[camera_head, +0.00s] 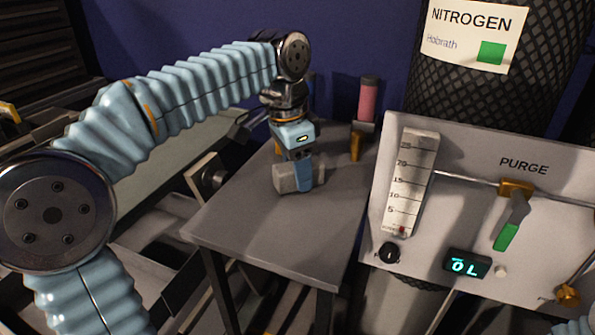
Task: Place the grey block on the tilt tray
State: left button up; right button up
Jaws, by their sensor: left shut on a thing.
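My left gripper (302,176) points down and is shut on the grey block (284,180), whose ends show on both sides of the blue finger. The block is over the middle of a flat grey tabletop-like surface (270,232), which appears to be the tilt tray. I cannot tell whether the block touches it or hangs just above it. My right gripper is out of view.
A pink cylinder with a dark cap (369,100) stands at the surface's back right. A white purge panel (455,205) with a gauge and lever borders the right side. A dark nitrogen cylinder (455,95) stands behind it. The surface's front is clear.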

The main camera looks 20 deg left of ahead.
pick_arm(q)
jog(key=o, duration=1.1)
jog(key=shift+f, duration=0.1)
